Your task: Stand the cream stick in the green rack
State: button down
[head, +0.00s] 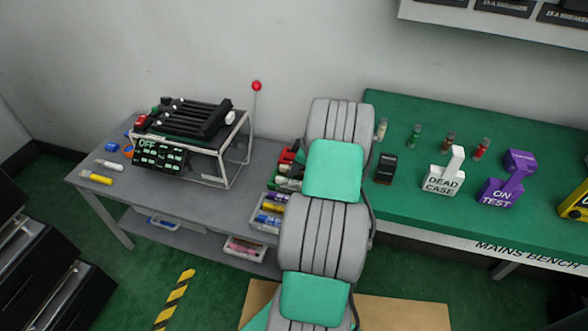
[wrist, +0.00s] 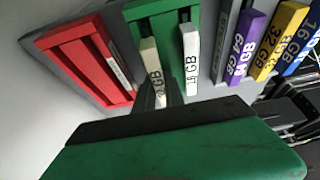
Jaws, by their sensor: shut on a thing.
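In the wrist view, my gripper (wrist: 166,92) is shut on the cream stick (wrist: 152,62), which carries a dark GB label. The stick's far end overlaps the green rack (wrist: 165,8); I cannot tell whether it is seated in a slot or just in front of it. A white stick (wrist: 191,58) marked 16 GB is beside it at the right, also at the green rack. In the head view the green rack (head: 289,183) shows partly beside my arm, which hides my gripper and the cream stick.
A red rack (wrist: 85,60) stands just left of the green one. Purple (wrist: 247,45), yellow (wrist: 283,40) and blue sticks are close at the right. A lever fixture (head: 195,140) occupies the grey table's left. A tray of sticks (head: 268,228) is at its front right.

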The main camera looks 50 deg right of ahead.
jog(key=c, duration=1.3)
grip_release()
jog(key=shift+f, duration=0.1)
jog(key=shift+c, duration=0.2)
jog(key=p+v, duration=0.4)
jog(key=v, duration=0.4)
jog(key=shift+a, duration=0.1)
